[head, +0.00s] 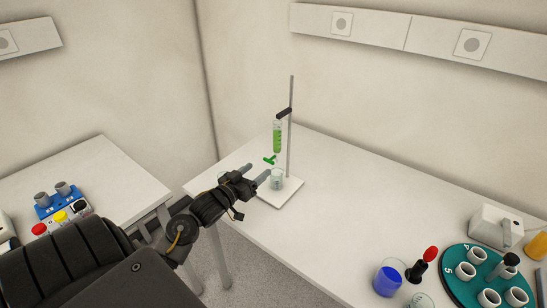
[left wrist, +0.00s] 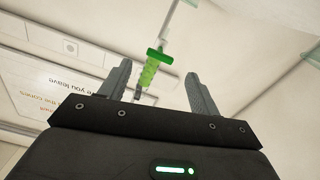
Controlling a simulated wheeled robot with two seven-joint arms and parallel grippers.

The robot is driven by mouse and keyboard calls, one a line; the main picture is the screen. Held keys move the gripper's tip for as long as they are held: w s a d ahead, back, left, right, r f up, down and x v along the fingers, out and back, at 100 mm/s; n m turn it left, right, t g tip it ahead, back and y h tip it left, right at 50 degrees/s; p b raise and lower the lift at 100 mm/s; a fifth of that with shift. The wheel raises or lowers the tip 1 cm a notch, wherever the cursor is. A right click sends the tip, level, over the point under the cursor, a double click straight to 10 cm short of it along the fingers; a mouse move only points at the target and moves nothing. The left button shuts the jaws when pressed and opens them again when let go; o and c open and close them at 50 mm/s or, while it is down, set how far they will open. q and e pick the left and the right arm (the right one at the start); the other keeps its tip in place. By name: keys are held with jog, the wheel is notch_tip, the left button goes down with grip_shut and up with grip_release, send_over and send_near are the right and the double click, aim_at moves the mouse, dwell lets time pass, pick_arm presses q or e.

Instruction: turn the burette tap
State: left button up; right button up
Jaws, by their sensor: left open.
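The burette (head: 277,137) holds green liquid and is clamped upright to a metal stand (head: 290,120) on the bench. Its green tap (head: 270,160) is at the lower end, above a small beaker (head: 277,180) on the stand's white base. My left gripper (head: 256,172) is open, just below and in front of the tap in the head view, with nothing between its fingers. In the left wrist view, the green tap (left wrist: 159,57) appears beyond and between the fingertips, with the burette behind it. I cannot tell whether they touch. My right gripper is not in view.
A teal rack (head: 455,283) with white cups, a beaker of blue liquid (head: 388,280) and a grey box (head: 495,227) stand at the bench's right. The bench middle is clear. A left table (head: 110,175) holds a blue rack (head: 58,200).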

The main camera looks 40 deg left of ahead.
aim_at(268, 162)
pick_arm(q)
jog(key=w+p, duration=0.2)
jog(key=w, duration=0.6)
jog(key=shift+a, duration=0.1)
jog(key=shift+w, duration=0.25)
jog(key=shift+w+f, duration=0.1)
jog(key=shift+w, duration=0.15)
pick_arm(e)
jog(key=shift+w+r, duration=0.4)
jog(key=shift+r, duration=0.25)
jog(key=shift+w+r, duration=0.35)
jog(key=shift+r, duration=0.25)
pick_arm(q)
jog(key=c, duration=1)
jog(key=shift+o, duration=0.2)
jog(key=m, duration=0.5)
jog(key=shift+b, duration=0.35)
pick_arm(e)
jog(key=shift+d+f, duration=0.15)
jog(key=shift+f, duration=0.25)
pick_arm(q)
jog(key=o, duration=1)
jog(key=shift+c, duration=0.2)
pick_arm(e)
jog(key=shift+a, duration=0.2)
